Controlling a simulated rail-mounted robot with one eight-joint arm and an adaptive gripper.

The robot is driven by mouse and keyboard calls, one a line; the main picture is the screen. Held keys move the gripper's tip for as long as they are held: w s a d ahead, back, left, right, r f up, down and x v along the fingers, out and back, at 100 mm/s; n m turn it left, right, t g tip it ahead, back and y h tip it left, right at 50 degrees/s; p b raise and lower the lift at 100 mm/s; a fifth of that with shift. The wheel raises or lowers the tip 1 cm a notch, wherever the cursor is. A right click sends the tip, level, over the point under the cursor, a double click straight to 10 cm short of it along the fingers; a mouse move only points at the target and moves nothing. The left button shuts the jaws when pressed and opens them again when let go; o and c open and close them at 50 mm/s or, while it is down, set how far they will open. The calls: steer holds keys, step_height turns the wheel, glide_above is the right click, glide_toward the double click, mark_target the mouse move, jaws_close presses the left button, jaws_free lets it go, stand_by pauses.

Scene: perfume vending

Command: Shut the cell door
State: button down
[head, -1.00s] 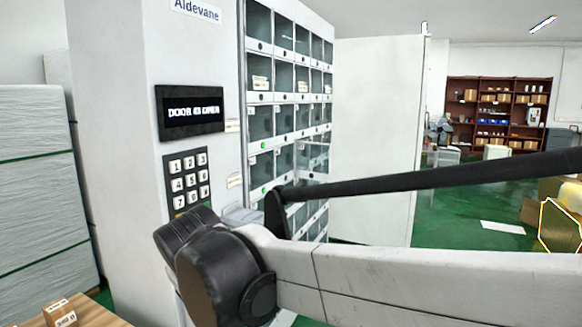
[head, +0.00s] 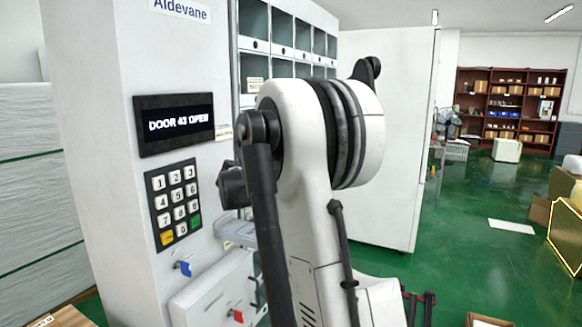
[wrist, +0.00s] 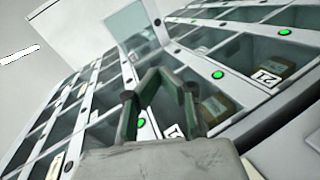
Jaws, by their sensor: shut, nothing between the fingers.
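The vending cabinet (head: 95,150) has a display (head: 175,124) reading "DOOR 43 OPEN". In the wrist view, a clear cell door (wrist: 134,28) stands out from the cell front (wrist: 215,74) beyond my gripper, at the upper middle. It looks swung open. My gripper (wrist: 160,76) is shut and empty, with its green-lined fingers in front of the cells. The fingertips appear below the open door in the picture; I cannot tell whether they touch anything. In the head view my arm hides the gripper, the open door and most lower cells.
The keypad (head: 174,204) is beside the cells. A large white panel (head: 400,150) stands right of the cabinet. Several cells show green lights, and boxes (wrist: 258,66) sit inside some. Green floor (head: 480,265) lies open at right, with shelves (head: 505,105) far back.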

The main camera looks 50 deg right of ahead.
steer(key=w+d+f+g+h+p, duration=0.1)
steer(key=d+f+h+p, duration=0.1)
steer(key=d, duration=1.5)
steer(key=w+d+f+n+g+h+p, duration=0.1)
steer(key=w+d+f+h, duration=0.1)
steer(key=d, duration=1.4)
steer(key=shift+w+d+f+p, duration=0.3)
steer(key=shift+d+p, duration=0.05)
steer(key=shift+w, duration=0.1)
